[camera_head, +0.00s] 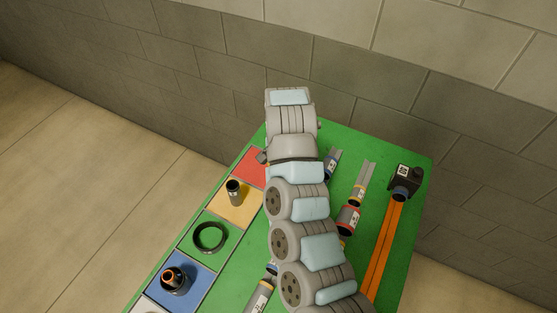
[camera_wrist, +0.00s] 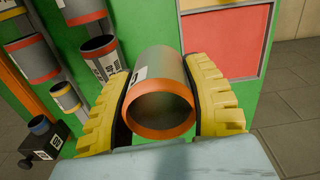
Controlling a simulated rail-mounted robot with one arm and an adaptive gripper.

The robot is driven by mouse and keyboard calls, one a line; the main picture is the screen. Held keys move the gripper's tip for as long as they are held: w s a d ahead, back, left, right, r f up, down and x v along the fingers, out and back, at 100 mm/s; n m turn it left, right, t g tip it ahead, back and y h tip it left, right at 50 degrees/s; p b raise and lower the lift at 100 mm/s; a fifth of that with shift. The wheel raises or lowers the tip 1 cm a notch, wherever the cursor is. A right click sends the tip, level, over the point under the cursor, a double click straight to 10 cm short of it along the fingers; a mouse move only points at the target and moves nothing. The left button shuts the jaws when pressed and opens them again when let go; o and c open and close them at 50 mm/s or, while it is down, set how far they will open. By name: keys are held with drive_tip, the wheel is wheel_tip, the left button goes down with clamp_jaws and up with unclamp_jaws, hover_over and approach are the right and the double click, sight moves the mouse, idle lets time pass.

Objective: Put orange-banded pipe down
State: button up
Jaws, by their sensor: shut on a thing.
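In the wrist view my gripper (camera_wrist: 158,68) has its yellow ribbed fingers on both sides of a grey pipe with an orange band (camera_wrist: 160,62), and is shut on it. The pipe's open, orange-banded end faces the camera. Behind it is the green board (camera_wrist: 178,35); whether the pipe touches the board I cannot tell. A bare red square (camera_wrist: 235,48) lies to the right of the pipe. In the head view my arm covers the gripper and the held pipe. The red square (camera_head: 251,166) shows beside the arm there.
Several banded pipes (camera_wrist: 33,60) lie left of my gripper in the wrist view. In the head view, a small dark cylinder (camera_head: 234,189), a black ring (camera_head: 197,243) and an orange-rimmed fitting (camera_head: 175,281) occupy coloured squares. A black block (camera_head: 404,178) tops orange rails; a block wall stands behind.

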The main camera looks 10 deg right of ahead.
drive_tip(key=s+d+r+p, duration=0.1)
drive_tip(key=p, duration=0.1)
drive_tip(key=shift+s+p, duration=0.25)
drive_tip(key=shift+p, duration=0.05)
drive_tip(key=shift+s, duration=0.1)
drive_tip(key=a+f+n, duration=0.2)
drive_tip(key=a+n, duration=0.4)
drive_tip(key=a, duration=0.2)
wheel_tip(320, 180, up, 16)
drive_tip(key=p, duration=1.6)
drive_tip(key=shift+f, duration=0.15)
